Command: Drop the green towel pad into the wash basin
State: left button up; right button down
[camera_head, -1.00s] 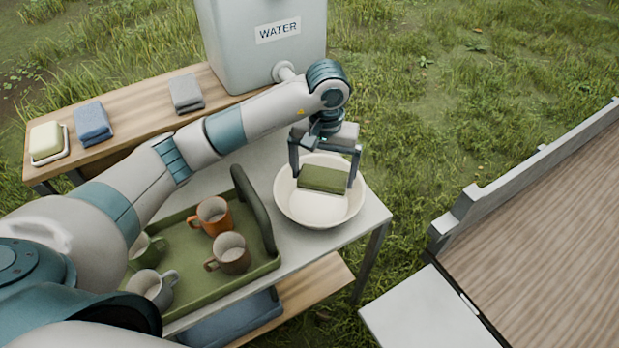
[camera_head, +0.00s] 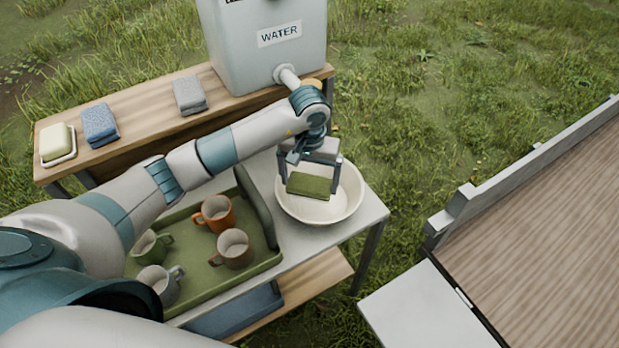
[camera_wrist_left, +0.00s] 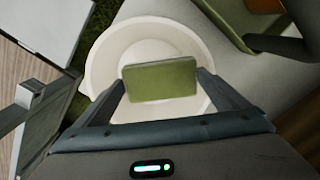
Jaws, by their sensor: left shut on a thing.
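The green towel pad (camera_head: 309,185) is held between the fingers of my left gripper (camera_head: 309,180), which is shut on it. In the head view the pad shows over the left part of the white wash basin (camera_head: 345,208). In the left wrist view the pad (camera_wrist_left: 160,80) lies across the fingertips, with the round basin (camera_wrist_left: 105,70) below and around it. The basin stands on the grey table. No contact between pad and basin can be made out. My right gripper is not in view.
A green tray (camera_head: 215,277) with several mugs is left of the basin. A water tank (camera_head: 265,60) with a spout stands behind. Folded cloths (camera_head: 190,95) and a soap dish (camera_head: 58,146) lie on the wooden shelf. A wooden-floored trailer bed (camera_head: 540,240) is at right.

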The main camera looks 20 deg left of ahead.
pick_arm(q)
jog(key=shift+f, duration=0.45)
jog(key=shift+f+b, duration=0.3)
jog(key=shift+b, duration=0.05)
jog(key=shift+f+b, duration=0.35)
jog(key=shift+b, duration=0.2)
jog(key=o, duration=0.8)
jog(key=shift+r, duration=0.15)
